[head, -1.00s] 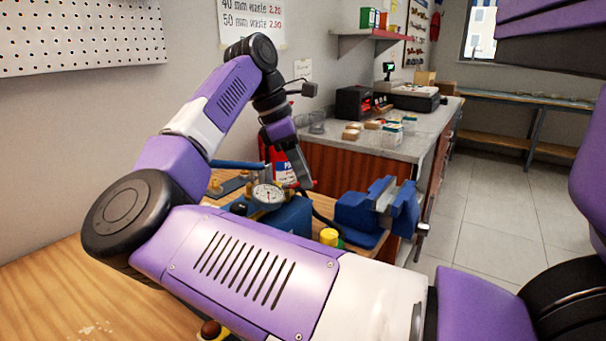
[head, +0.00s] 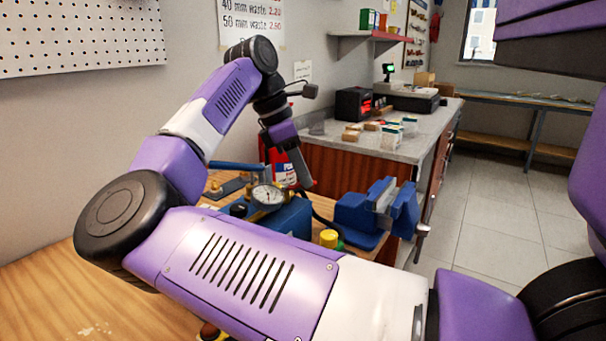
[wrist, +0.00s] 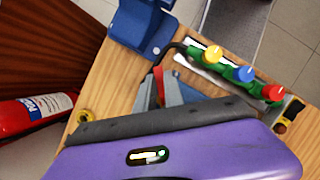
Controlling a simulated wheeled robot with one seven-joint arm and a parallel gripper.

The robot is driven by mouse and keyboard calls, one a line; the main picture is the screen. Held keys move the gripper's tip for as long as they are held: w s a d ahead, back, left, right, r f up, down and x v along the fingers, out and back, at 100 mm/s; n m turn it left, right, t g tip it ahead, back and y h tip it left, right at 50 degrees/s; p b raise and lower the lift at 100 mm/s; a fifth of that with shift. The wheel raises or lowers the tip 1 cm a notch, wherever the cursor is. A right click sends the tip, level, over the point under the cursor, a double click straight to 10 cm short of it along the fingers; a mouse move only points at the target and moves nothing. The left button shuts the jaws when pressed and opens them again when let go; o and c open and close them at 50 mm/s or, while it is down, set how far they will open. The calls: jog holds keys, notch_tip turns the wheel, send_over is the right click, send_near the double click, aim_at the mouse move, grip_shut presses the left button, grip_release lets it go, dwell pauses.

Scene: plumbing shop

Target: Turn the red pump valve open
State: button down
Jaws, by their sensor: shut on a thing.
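The blue test pump (head: 290,221) with a round dial gauge (head: 267,195) stands on the wooden bench. My gripper (head: 301,183) points down at the right of the gauge, by the pump's red valve. In the wrist view, the red valve handle (wrist: 158,80) shows as a small strip between the grey fingers of my gripper (wrist: 158,92), which are shut on it. Only part of the handle shows; my fingers and wrist hide the rest and most of the pump there.
A blue vise (head: 365,217) stands right of the pump. A green manifold (wrist: 228,72) with yellow, blue and red knobs lies nearby on the bench. A red fire extinguisher (wrist: 35,114) stands beyond the bench. A counter (head: 375,145) is behind.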

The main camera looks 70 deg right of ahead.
jog(key=n+h, duration=0.1)
jog(key=n, duration=0.2)
jog(key=w+d+n+t+b, duration=0.1)
jog(key=n, duration=0.1)
jog(key=shift+w+d+n+h, duration=0.15)
jog(key=shift+w+n+h, duration=0.05)
jog(key=shift+n+h, duration=0.2)
jog(key=shift+w+d+n+t+b, duration=0.15)
jog(key=shift+w+n+t+b, duration=0.25)
jog(key=shift+n, duration=0.55)
jog(key=shift+w+d+n+t+b, duration=0.15)
jog(key=shift+n+t+b, duration=0.3)
jog(key=shift+n, duration=0.5)
jog(key=shift+w+h, duration=0.1)
jog(key=shift+h, duration=0.2)
jog(key=c, duration=1.4)
grip_release()
jog(key=shift+c, duration=0.2)
jog(key=p+v, duration=0.1)
jog(key=v, duration=0.6)
jog(key=shift+a+r, duration=0.2)
jog(key=shift+r, duration=0.15)
